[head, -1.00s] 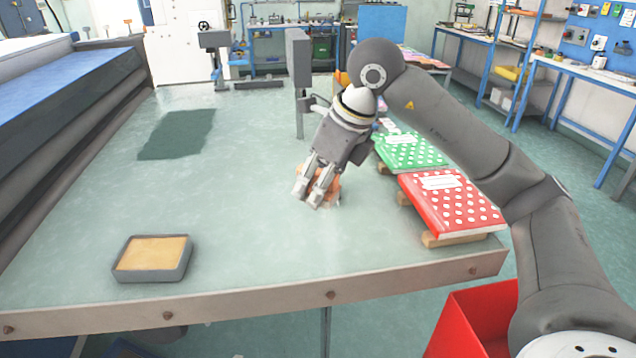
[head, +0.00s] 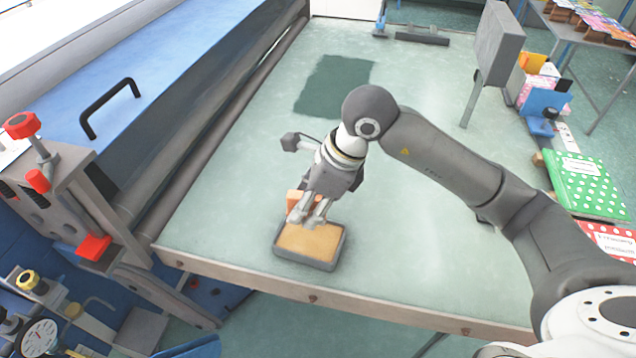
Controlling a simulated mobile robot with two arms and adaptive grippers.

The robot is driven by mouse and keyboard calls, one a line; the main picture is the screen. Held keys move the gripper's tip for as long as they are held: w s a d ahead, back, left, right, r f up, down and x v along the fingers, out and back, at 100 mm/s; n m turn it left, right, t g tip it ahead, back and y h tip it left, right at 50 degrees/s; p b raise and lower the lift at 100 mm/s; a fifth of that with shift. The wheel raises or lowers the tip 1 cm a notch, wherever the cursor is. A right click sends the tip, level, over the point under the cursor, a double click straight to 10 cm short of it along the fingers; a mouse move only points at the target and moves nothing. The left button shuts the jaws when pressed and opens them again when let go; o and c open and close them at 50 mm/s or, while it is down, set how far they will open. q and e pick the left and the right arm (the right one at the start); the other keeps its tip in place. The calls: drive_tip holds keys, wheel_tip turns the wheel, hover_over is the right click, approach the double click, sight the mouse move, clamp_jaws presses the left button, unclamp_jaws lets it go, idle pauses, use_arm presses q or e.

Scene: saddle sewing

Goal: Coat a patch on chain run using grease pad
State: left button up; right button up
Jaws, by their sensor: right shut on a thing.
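My right gripper (head: 313,221) is shut on an orange-brown block (head: 295,201), taken to be the grease pad. The fingers partly hide the block. The gripper is at the far edge of a shallow grey tray (head: 304,265) with a flat tan filling (head: 310,241). I cannot tell whether the block touches the filling. A dark green rectangular patch (head: 333,88) lies flat on the pale green table top (head: 415,235), farther back than the tray. I cannot make out a chain run. My left gripper is not in view.
A blue machine with rollers (head: 190,75) borders the table on the left. A grey box on a post (head: 500,45) stands at the back right. Green (head: 585,180) and red dotted books (head: 610,240) lie at the right. The table between patch and tray is mostly clear.

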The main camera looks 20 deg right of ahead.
sight(304, 236)
drive_tip(key=shift+s+f, duration=0.25)
drive_tip(key=shift+f, duration=0.25)
drive_tip(key=shift+s+d+f+b, duration=0.1)
drive_tip(key=shift+f+b, duration=0.25)
drive_tip(key=shift+b, duration=0.15)
wheel_tip(304, 236, down, 3)
drive_tip(key=shift+r+b, duration=0.1)
drive_tip(key=shift+b, duration=0.55)
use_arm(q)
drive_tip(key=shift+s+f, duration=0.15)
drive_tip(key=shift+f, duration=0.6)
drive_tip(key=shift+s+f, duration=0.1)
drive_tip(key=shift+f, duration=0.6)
use_arm(e)
drive_tip(key=shift+f, duration=0.65)
use_arm(q)
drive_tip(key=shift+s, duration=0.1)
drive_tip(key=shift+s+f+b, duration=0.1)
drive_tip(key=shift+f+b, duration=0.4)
drive_tip(key=shift+b, duration=0.25)
use_arm(e)
drive_tip(key=shift+f, duration=0.45)
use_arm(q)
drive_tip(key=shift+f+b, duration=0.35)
use_arm(e)
drive_tip(key=shift+f, duration=0.15)
